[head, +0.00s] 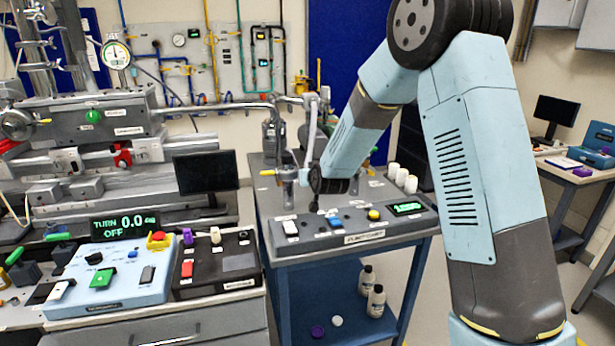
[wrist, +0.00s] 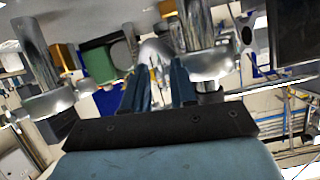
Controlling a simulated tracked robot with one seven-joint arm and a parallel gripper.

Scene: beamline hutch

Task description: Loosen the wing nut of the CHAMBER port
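My gripper (wrist: 163,72) shows in the wrist view as two blue-grey fingers with a gap between them. A pale rounded shape (wrist: 155,50) shows between and beyond the tips; I cannot tell whether they touch it. Metal flanged posts stand on both sides, at left (wrist: 45,80) and right (wrist: 207,60). In the head view my arm reaches down over the blue pump cart (head: 395,247), its dark end beside a metal fitting (head: 289,187). The fingertips are hidden there. I cannot make out the CHAMBER label or the wing nut in either view.
A control panel (head: 345,222) with buttons and a green display lies along the cart's front. Several white containers (head: 402,178) stand right of my arm's end. A pale pipe (head: 313,125) rises behind it. A monitor (head: 206,172) and control boxes stand on the left bench.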

